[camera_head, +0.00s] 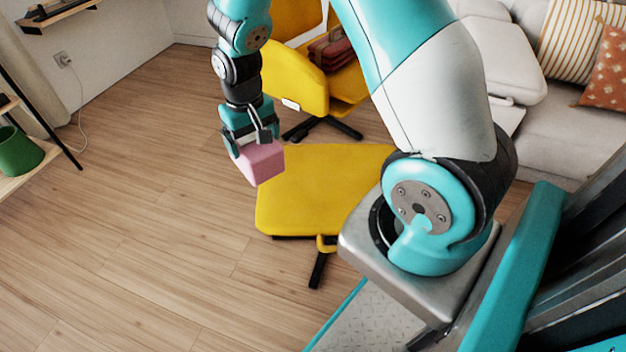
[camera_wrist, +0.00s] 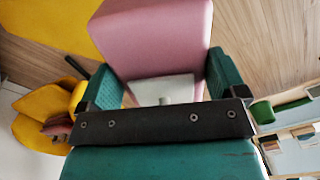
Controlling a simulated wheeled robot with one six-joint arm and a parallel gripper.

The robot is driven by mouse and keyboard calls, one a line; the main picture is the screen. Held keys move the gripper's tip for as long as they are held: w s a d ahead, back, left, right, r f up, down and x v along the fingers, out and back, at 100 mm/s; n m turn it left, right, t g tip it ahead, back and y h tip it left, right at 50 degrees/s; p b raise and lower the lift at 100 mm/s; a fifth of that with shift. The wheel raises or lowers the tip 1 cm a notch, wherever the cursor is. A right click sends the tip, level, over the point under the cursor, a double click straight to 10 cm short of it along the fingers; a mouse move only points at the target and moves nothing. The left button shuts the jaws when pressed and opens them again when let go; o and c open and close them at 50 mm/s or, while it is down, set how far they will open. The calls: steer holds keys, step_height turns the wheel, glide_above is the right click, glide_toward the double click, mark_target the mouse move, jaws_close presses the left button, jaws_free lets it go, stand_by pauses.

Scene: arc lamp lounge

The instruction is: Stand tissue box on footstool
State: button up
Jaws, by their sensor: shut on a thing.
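A pink tissue box (camera_head: 260,163) is held in my gripper (camera_head: 251,140), whose jaws are shut on its sides. In the head view the box hangs near the far left corner of the yellow footstool (camera_head: 310,190); whether it touches the stool is hard to tell, but it looks raised. In the wrist view the box (camera_wrist: 152,38) lies between the two teal fingers (camera_wrist: 165,92), with a pale patch on its near face. The footstool (camera_wrist: 50,20) shows at the upper left of that view. The visible part of the footstool's top is bare; my arm hides its right side.
A yellow chair (camera_head: 298,88) with a folded red item (camera_head: 336,46) stands behind the footstool. A grey sofa (camera_head: 560,125) with cushions is at the right. A green pot (camera_head: 18,152) sits on a shelf at the left. Wood floor at the left is clear.

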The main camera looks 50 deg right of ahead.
steer(key=s+d+m+b, duration=0.2)
steer(key=d+m+b, duration=0.4)
steer(key=d+m, duration=1.55)
steer(key=a+f+m+b, duration=0.1)
steer(key=f+b, duration=0.1)
steer(key=f, duration=0.4)
steer(key=a+f+m+b, duration=0.1)
steer(key=f+b, duration=0.1)
steer(key=f, duration=0.5)
steer(key=a+f+m+b, duration=0.1)
steer(key=f+b, duration=0.1)
steer(key=f, duration=0.5)
steer(key=shift+w+m, duration=0.15)
steer(key=shift+m, duration=0.2)
steer(key=shift+f, duration=0.1)
steer(key=o, duration=0.8)
